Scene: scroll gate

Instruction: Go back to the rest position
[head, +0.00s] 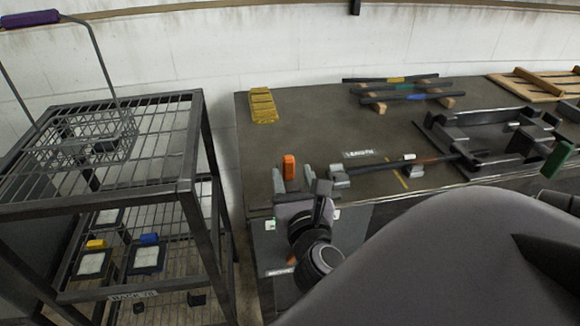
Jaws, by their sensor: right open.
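My right gripper (293,178) is low over the near left edge of the dark workbench (310,120). Its two grey fingers stand apart, pointing away from me, with no object seen held. An orange block (289,166) stands just beyond and between the fingers in the picture; I cannot tell whether they touch it. My right wrist shows below, at the bench's front edge, and my large grey arm or body part covers the lower right. My left gripper is not in view.
A wire rack (190,188) with a purple-handled basket (85,140) stands left. The bench holds a yellow stack (263,105), dark rods (390,79), a long rod on grey supports (440,160), a black frame (490,115) and a wooden pallet (525,88). Its middle left is clear.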

